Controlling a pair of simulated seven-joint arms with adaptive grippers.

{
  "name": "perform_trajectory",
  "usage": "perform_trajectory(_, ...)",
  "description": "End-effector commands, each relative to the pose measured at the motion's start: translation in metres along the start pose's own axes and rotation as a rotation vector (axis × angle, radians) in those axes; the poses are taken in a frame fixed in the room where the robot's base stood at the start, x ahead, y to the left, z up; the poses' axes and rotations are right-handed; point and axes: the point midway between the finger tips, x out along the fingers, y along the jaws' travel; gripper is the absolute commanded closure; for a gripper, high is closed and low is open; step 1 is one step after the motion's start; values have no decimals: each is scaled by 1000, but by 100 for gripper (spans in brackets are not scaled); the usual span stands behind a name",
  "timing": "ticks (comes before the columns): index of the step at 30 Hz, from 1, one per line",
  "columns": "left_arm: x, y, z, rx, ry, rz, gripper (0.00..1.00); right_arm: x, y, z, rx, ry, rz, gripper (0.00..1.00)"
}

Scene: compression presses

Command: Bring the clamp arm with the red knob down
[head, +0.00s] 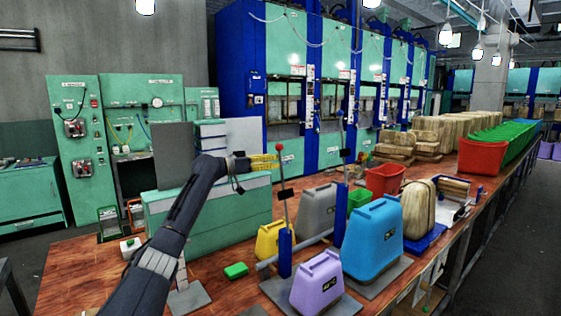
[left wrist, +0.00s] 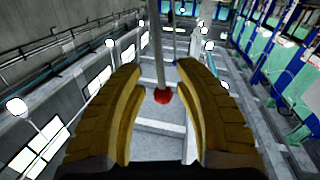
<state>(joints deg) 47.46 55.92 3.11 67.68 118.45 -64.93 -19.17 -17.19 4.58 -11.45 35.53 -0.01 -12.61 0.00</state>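The clamp arm (head: 284,172) stands raised and nearly upright on a blue post (head: 285,252), with a red knob (head: 279,147) at its top. My left gripper (head: 264,162) has yellow fingers and is just left of the knob in the head view. In the left wrist view the fingers are apart, and the red knob (left wrist: 162,96) shows between them with its pale rod running up the picture. I cannot tell whether either finger touches the knob. My right gripper is not in view.
A second blue post (head: 341,212) with an upright lever stands behind and to the right. Yellow (head: 271,241), purple (head: 317,281), grey (head: 317,210) and blue (head: 373,238) blocks stand around the posts. A green block (head: 236,270) lies on the wooden bench. A green cabinet (head: 225,213) stands behind my arm.

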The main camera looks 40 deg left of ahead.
Motion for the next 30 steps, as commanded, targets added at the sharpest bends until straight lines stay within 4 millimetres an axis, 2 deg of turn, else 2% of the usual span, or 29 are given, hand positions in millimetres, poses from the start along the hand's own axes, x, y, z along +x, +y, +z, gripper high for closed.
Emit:
perform_trajectory(3, 14, 1, -1, -1, 2, 1, 68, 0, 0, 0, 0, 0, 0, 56)
perform_trajectory(10, 32, 0, -1, 0, 2, 1, 68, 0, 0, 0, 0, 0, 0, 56)
perform_trajectory(25, 37, 0, 0, 1, 0, 0, 67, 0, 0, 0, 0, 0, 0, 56)
perform_trajectory(30, 37, 0, 0, 1, 0, 0, 87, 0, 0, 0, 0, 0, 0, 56)
